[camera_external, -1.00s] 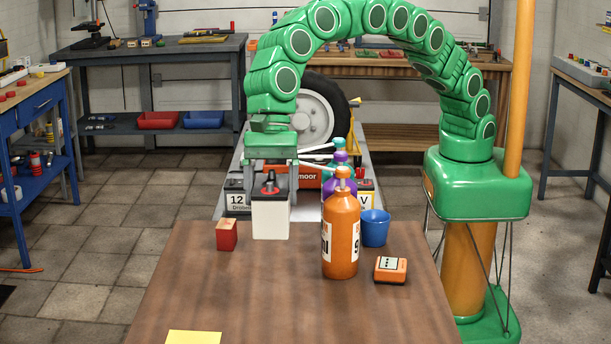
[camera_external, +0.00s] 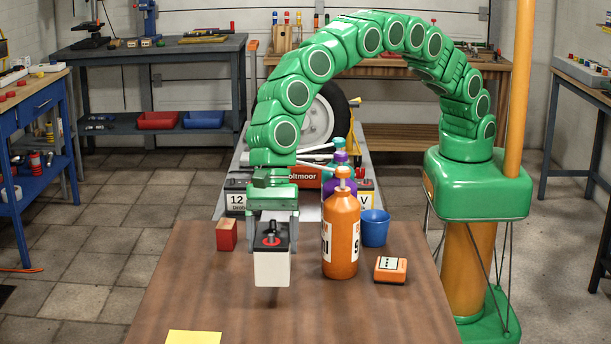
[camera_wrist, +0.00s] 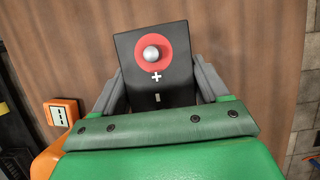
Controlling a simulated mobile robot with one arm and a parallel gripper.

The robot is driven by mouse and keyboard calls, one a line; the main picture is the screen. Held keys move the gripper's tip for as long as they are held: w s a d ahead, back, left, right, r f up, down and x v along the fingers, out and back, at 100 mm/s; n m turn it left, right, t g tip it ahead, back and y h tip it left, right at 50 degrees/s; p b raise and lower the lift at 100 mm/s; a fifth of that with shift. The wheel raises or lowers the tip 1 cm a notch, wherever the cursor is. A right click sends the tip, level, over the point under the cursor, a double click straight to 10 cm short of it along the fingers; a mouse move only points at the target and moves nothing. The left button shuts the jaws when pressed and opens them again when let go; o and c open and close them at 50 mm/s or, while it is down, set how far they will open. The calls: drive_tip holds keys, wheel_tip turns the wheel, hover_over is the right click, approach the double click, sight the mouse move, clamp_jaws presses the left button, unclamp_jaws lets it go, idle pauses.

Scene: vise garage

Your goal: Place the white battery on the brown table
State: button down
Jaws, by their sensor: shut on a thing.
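The white battery (camera_external: 272,270) has a black top with a red ring around a terminal. My gripper (camera_external: 272,238) is shut on it, with one finger on each side. The battery hangs over the brown table (camera_external: 200,300), left of the orange bottle, with a dark shadow under it; a small gap seems to show below it. In the wrist view the battery's black top (camera_wrist: 155,65) with plus and minus marks sits between the fingers, over the brown table surface (camera_wrist: 235,50). The battery's white sides are hidden there.
An orange bottle (camera_external: 341,240) stands close to the battery's right. A blue cup (camera_external: 374,228), an orange box (camera_external: 390,270), a red block (camera_external: 226,235) and a yellow note (camera_external: 193,337) are on the table. The table's front middle is clear.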

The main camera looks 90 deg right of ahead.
drive_tip(key=shift+f, duration=2.3)
drive_tip(key=shift+f, duration=0.1)
unclamp_jaws()
drive_tip(key=v, duration=1.2)
